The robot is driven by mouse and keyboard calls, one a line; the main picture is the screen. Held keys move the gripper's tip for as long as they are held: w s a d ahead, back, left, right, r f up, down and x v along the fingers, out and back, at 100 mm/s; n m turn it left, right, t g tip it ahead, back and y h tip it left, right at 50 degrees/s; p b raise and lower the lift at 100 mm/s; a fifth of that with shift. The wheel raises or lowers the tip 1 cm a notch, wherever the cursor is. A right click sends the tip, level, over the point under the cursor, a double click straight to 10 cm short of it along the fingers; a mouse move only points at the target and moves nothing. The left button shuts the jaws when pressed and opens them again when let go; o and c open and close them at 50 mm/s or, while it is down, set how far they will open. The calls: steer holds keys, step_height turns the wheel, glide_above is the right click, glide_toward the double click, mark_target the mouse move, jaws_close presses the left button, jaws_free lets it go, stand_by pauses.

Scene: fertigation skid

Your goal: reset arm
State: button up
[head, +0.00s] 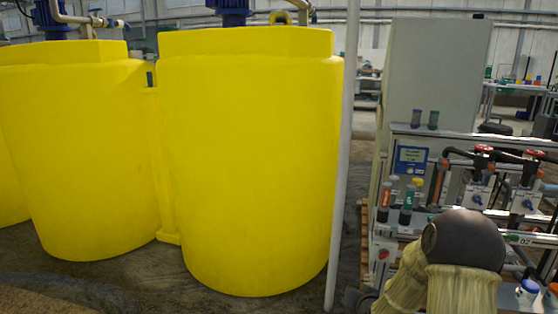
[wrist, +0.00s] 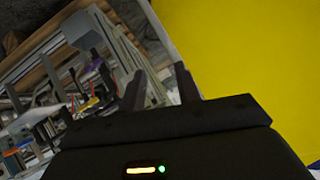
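My gripper (wrist: 160,80) shows in the wrist view. Its two dark fingers stand apart with nothing held between them. The view is tilted, with a yellow surface filling the right side and skid equipment to the left. In the head view the gripper itself is not seen. A dark rounded part of my arm with a tan sleeve (head: 440,276) shows at the lower right, in front of the fertigation skid (head: 413,160).
Large yellow tanks (head: 245,165) (head: 75,150) stand at left and centre. A thin white pole (head: 343,160) rises beside the nearer tank. The skid carries red-handled valves (head: 483,150), small bottles (head: 408,205) and a grey cabinet (head: 436,65). Floor shows in front of the tanks.

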steer(key=s+a+r+n+g+p, duration=0.1)
steer(key=s+a+r+n+g, duration=0.15)
steer(key=s, duration=0.55)
steer(key=s+a+r+n+g+p, duration=0.1)
steer(key=s+a+r+g, duration=0.2)
steer(key=s, duration=0.6)
steer(key=s+a+r+n+g+p, duration=0.1)
steer(key=s+a+r+g, duration=0.15)
steer(key=s+r, duration=0.4)
steer(key=w+p+v, duration=0.2)
steer(key=p+v, duration=0.9)
steer(key=p, duration=0.1)
steer(key=w+r+p+v, duration=0.1)
steer(key=w+p+v, duration=0.2)
steer(key=p+v, duration=0.9)
steer(key=w+r+p+v, duration=0.1)
steer(key=w+p+v, duration=0.2)
steer(key=p+v, duration=0.9)
steer(key=shift+d+r+g+p, duration=0.2)
steer(key=shift+d+g+p, duration=0.2)
steer(key=shift+p, duration=0.45)
steer(key=shift+w+d, duration=0.1)
steer(key=shift+w, duration=0.05)
